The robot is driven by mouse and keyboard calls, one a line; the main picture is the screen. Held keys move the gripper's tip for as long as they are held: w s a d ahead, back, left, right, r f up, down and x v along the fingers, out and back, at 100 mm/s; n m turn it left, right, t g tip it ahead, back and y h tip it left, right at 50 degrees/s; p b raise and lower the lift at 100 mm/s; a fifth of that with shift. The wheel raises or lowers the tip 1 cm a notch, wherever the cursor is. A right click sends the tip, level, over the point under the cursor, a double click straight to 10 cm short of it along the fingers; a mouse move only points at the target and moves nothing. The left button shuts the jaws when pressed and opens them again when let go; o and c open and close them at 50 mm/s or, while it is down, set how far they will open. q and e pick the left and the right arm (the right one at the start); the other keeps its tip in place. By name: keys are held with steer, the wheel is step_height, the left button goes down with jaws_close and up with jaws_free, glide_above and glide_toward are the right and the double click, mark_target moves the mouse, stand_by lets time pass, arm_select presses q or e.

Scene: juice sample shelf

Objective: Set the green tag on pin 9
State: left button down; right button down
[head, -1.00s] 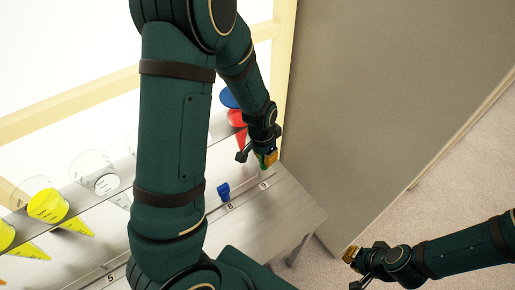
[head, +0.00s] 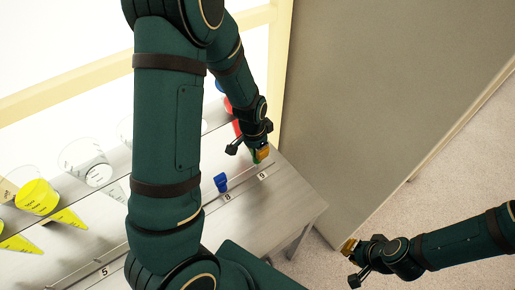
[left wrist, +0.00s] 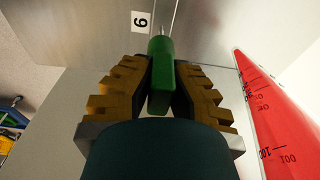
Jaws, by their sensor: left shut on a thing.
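My left gripper (head: 259,151) is shut on the green tag (left wrist: 161,78), which shows between its two ribbed fingers in the left wrist view. In the head view only a small bit of the green tag (head: 256,157) shows beside the fingers. The tag is over the far end of the pin rail, near the number 9 label (head: 263,176). A thin metal pin (left wrist: 163,31) shows at the tag's far end; I cannot tell whether the tag is around it. My right gripper (head: 349,246) is over the floor, away from the shelf; its fingers are too small to judge.
A blue tag (head: 221,182) stands by the number 8 label (head: 227,197). A red cone (left wrist: 275,120) is close on the right of my left gripper. Clear and yellow cones (head: 37,197) stand along the rack at left. A grey panel (head: 390,90) rises beyond the shelf end.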

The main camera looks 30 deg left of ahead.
stand_by(0.3)
arm_select(q)
steer(key=shift+f+b, duration=1.45)
steer(key=shift+f, duration=0.65)
stand_by(0.6)
steer(key=c, duration=1)
jaws_free()
steer(key=r, duration=0.4)
steer(key=s+r, duration=0.1)
steer(key=r, duration=0.7)
steer(key=shift+s+a, duration=0.15)
steer(key=shift+a, duration=0.15)
